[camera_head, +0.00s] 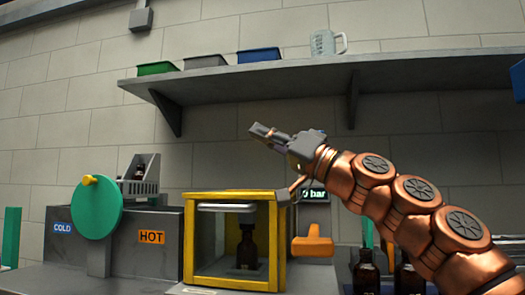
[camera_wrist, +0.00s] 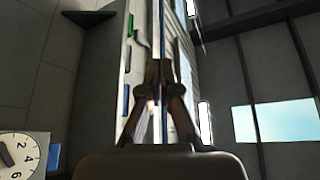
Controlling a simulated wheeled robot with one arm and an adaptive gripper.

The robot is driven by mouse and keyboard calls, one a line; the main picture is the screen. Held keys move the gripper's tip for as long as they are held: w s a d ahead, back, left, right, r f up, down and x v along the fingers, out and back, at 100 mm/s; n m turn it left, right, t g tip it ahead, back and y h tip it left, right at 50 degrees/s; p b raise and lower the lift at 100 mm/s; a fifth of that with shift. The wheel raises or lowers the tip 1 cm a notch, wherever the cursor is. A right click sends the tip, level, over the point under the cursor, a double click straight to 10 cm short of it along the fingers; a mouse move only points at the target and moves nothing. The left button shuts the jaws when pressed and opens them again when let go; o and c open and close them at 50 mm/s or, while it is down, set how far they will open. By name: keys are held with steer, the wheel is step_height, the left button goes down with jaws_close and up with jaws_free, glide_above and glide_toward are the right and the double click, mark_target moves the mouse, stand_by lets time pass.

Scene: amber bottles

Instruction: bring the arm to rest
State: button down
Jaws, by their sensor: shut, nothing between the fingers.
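My gripper (camera_head: 262,131) is raised in the air above the yellow-framed box, in front of the wall and below the shelf in the head view. Its fingers are shut with nothing between them. In the wrist view my gripper (camera_wrist: 160,72) shows with its fingertips together, against a tilted view of the wall and shelf. My copper-coloured arm reaches up to it from the lower right and touches nothing that I can see.
A yellow-framed box (camera_head: 188,240) holds a dark bottle (camera_head: 247,248). Left of it stand a grey HOT/COLD unit (camera_head: 160,258) and a green disc (camera_head: 96,207). Dark bottles (camera_head: 367,272) stand at lower right, partly behind my arm. A shelf (camera_head: 230,77) with bins spans above.

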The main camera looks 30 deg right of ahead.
steer(key=shift+s+a+r, duration=0.1)
steer(key=shift+r, duration=1.8)
